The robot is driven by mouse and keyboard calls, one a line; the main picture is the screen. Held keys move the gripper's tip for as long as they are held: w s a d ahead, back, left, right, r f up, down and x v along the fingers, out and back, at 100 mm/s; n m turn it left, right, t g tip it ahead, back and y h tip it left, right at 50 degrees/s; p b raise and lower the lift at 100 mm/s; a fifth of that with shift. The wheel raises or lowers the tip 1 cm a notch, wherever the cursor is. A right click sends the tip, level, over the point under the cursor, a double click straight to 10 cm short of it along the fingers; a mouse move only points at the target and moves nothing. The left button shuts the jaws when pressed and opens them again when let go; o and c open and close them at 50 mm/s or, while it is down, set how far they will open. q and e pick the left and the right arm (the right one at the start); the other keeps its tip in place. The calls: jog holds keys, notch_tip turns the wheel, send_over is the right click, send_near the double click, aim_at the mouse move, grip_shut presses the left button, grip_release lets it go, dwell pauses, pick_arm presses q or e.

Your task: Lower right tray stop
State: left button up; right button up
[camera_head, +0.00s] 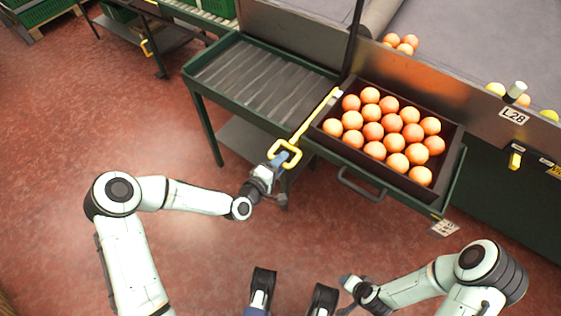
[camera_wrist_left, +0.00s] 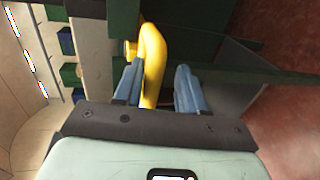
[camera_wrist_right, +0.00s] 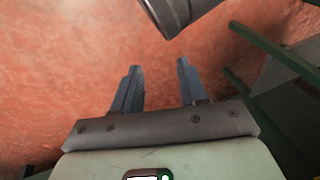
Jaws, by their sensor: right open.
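A yellow tray stop lever (camera_head: 312,122) slants along the left side of a dark tray of oranges (camera_head: 318,128) on the green stand. Its looped handle (camera_head: 292,147) hangs over the stand's front edge. My left gripper (camera_head: 284,158) is at this handle. In the left wrist view the yellow bar (camera_wrist_left: 152,60) lies between the fingers (camera_wrist_left: 159,88), close to the left one, with a gap to the right one. My right gripper (camera_head: 345,281) is low at the front, away from the stand. In the right wrist view its fingers (camera_wrist_right: 157,88) are apart and empty above the floor.
A bare roller section (camera_head: 250,77) lies left of the tray. A grey handle (camera_head: 360,189) sticks out from the stand's front. The conveyor side with an L28 label (camera_head: 513,116) rises behind. Red floor (camera_head: 225,250) is open in front.

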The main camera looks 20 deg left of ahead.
pick_arm(q)
jog(key=shift+r, duration=0.1)
jog(key=p+v, duration=0.3)
jog(key=v, duration=1)
jog(key=shift+s, duration=0.2)
pick_arm(e)
jog(key=s+a+r+g, duration=0.1)
jog(key=s+a+r, duration=0.1)
jog(key=s, duration=0.3)
jog(key=shift+a+r+y, duration=0.3)
jog(key=shift+r+y, duration=0.1)
jog(key=shift+r, duration=0.35)
